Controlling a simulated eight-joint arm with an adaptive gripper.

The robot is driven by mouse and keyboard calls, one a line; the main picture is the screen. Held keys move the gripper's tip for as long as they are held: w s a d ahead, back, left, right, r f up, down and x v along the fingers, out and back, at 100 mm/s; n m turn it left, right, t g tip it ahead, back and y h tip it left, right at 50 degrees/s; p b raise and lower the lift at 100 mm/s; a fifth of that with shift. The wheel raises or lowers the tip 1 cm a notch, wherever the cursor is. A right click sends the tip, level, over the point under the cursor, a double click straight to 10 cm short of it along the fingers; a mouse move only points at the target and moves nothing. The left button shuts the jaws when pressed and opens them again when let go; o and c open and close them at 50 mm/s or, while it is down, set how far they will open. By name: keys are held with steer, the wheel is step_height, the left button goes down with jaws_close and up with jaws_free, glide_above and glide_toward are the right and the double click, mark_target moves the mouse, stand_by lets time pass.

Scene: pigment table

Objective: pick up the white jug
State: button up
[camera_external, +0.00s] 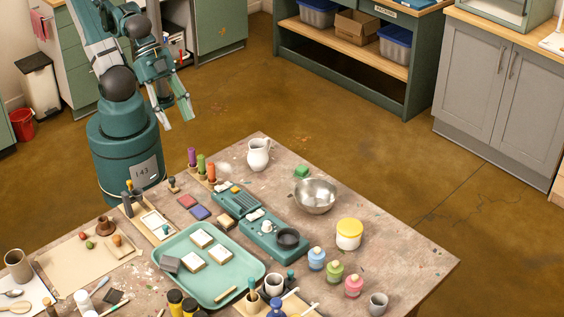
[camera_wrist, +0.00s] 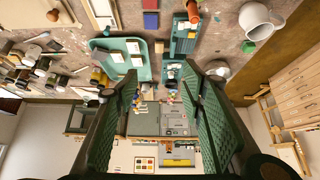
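The white jug (camera_external: 258,154) stands upright at the far corner of the table (camera_external: 330,240), with its handle to the right in the external view. It also shows at the top right of the wrist view (camera_wrist: 256,20), partly cut by the frame edge. My gripper (camera_external: 176,113) hangs in the air to the left of the jug and higher, clear of the table. In the wrist view its two green fingers (camera_wrist: 160,78) are wide apart with nothing between them.
A metal bowl (camera_external: 315,196) and a green block (camera_external: 302,171) are right of the jug. Upright coloured sticks (camera_external: 201,165) stand to its left. A teal tray (camera_external: 240,291) holds several blocks. Bare tabletop surrounds the jug's near side.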

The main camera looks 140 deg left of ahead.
stand_by(0.3)
steer(key=c, duration=0.5)
steer(key=shift+o, duration=0.2)
steer(key=w+a+f+m+g+y+p, duration=0.1)
steer(key=w+a+f+m+g+p, duration=0.2)
steer(key=a, duration=0.5)
steer(key=w+a+f+m+g+p, duration=0.1)
steer(key=w+a+f+m, duration=0.3)
steer(key=a, duration=0.5)
steer(key=a+f+m+g, duration=0.1)
steer(key=a+f+m, duration=0.1)
steer(key=a+f, duration=0.1)
steer(key=s+a+f+m+g+p, duration=0.1)
steer(key=a+f+m, duration=0.2)
steer(key=a, duration=0.3)
steer(key=a+f+m+g+p, duration=0.1)
steer(key=a+f+m, duration=0.1)
steer(key=a, duration=0.3)
steer(key=shift+s+a+f+m+h, duration=0.1)
steer(key=shift+s+f+m+h, duration=0.15)
steer(key=shift+f+m+h, duration=0.25)
steer(key=shift+s+a+f, duration=0.2)
steer(key=shift+a+f, duration=0.3)
steer(key=shift+f, duration=0.1)
